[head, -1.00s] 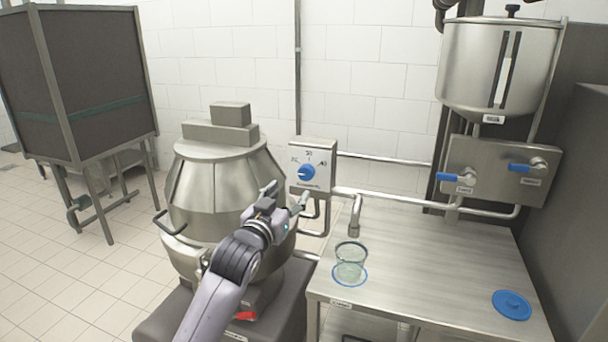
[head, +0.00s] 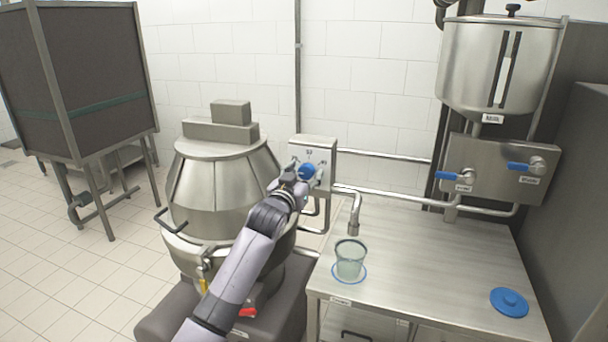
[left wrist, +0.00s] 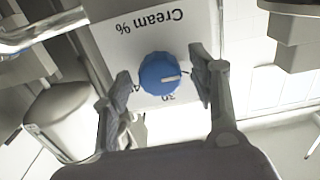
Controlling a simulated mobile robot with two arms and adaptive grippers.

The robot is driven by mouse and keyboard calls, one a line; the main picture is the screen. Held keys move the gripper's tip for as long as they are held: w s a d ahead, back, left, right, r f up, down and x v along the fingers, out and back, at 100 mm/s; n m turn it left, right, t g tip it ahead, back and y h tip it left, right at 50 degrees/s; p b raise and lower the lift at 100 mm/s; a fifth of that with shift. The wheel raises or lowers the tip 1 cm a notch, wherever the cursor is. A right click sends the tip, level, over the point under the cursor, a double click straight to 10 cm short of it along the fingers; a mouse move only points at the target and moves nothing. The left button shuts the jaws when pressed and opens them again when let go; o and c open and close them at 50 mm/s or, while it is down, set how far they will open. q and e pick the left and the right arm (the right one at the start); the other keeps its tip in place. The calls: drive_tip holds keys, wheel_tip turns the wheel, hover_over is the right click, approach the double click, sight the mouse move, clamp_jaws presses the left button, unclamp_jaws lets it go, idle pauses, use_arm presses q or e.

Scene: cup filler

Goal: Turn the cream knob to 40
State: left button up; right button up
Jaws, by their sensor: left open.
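The cream knob (head: 307,170) is a round blue dial on a pale control box (head: 325,150) at the wall. In the left wrist view the knob (left wrist: 160,74) appears upside down under the words "Cream %". Its white mark points right in that view, away from the 40 side and toward the side partly covered by a finger; 30 is at the bottom. My left gripper (left wrist: 162,80) is open, with one finger on each side of the knob and visible gaps. In the head view the left gripper (head: 302,177) is in front of the box and partly hides it.
A steel kettle (head: 222,190) stands left of the box. To the right, a steel table (head: 430,260) holds a clear cup (head: 350,260) on a blue ring below a spout (head: 355,212), and a blue lid (head: 509,302). Valves with blue levers (head: 448,176) are at the right.

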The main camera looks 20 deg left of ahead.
use_arm(q)
drive_tip(key=shift+c, duration=0.4)
drive_tip(key=c, duration=1.1)
